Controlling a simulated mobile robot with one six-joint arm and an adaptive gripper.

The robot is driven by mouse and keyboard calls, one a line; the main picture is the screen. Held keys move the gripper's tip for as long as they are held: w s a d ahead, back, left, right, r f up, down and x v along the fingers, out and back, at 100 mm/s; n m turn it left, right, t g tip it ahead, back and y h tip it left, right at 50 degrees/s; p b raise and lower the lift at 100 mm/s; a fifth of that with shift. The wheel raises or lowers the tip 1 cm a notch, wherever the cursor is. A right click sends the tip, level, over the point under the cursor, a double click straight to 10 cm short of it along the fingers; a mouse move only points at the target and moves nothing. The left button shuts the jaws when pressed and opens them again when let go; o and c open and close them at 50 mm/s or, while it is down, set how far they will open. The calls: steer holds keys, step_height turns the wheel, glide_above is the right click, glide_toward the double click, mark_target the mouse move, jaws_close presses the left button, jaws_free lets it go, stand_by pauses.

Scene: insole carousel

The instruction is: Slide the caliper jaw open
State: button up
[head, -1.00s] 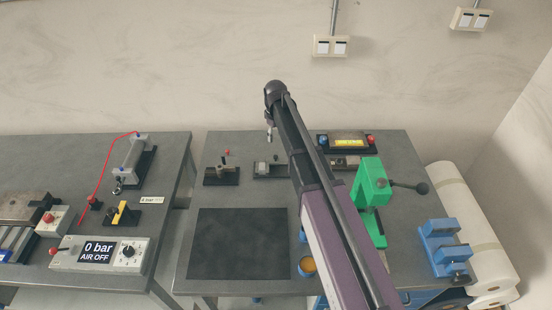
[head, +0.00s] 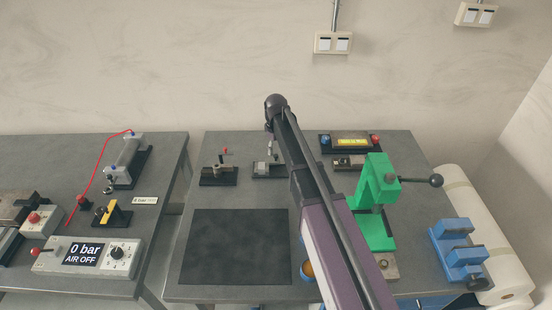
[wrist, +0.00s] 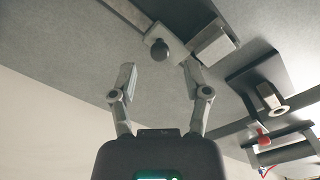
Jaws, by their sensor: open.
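The caliper appears to be the small grey device on a black base (head: 258,173) at the back of the right bench, partly hidden by my arm. In the wrist view it has a grey bar, a jaw piece with a round dark knob (wrist: 160,50), and a light grey block (wrist: 213,44) beside it. My gripper (wrist: 159,70) is open and empty. The knob appears between and just beyond its two fingertips; I see no contact. In the head view my gripper (head: 271,150) is small, just above the device.
A fixture with a red-tipped lever (head: 219,174) stands just left of the device. A dark mat (head: 237,247) lies in front, clear. A second bench is at left.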

mark_target(273, 164)
steer(key=shift+f+b, duration=1.15)
steer(key=shift+f, duration=0.3)
jaws_close()
